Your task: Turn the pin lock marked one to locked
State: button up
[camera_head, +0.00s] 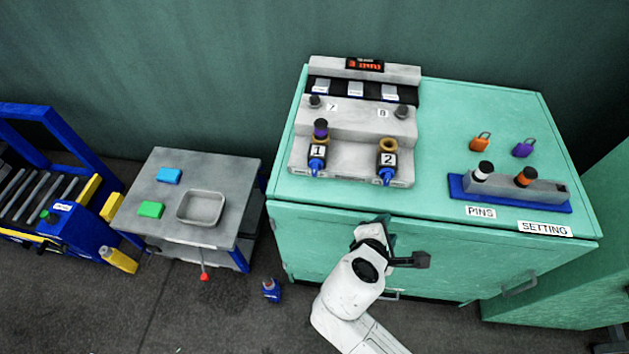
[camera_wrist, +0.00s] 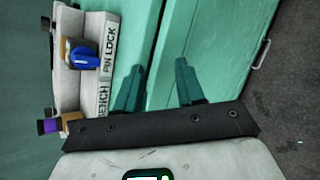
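The pin lock bench (camera_head: 350,172) is a pale grey stepped block on the teal cabinet. Pin lock one (camera_head: 317,152) is at its left, with a brass collar, white "1" tag, blue knob and a purple-banded pin (camera_head: 321,129) standing in it. Pin lock two (camera_head: 387,160) is to its right, with a blue knob and no pin visible. My gripper (camera_head: 392,238) is in front of the cabinet's front edge, below lock two. In the wrist view my gripper (camera_wrist: 158,66) has its fingers apart with nothing between them. The purple pin (camera_wrist: 48,126) is at lower left there; lock one's knob is hidden.
A blue rack (camera_head: 520,202) with two pins sits at the cabinet's right, with orange and purple padlocks (camera_head: 480,142) behind it. A grey table (camera_head: 170,232) with a tray stands left. The cabinet top between bench and rack is clear.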

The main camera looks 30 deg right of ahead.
jog(key=w+a+r+n+t+h+b, duration=0.1)
jog(key=w+a+r+n+t+h, duration=0.1)
jog(key=w+a+n+t, duration=0.35)
jog(key=n+t+y+b, duration=0.1)
jog(key=n+t, duration=0.3)
jog(key=n, duration=0.5)
send_near(314, 173)
jog(key=shift+g, duration=0.25)
jog(key=x, duration=0.8)
jog(key=shift+w+r, duration=0.2)
jog(key=shift+r, duration=0.05)
grip_shut()
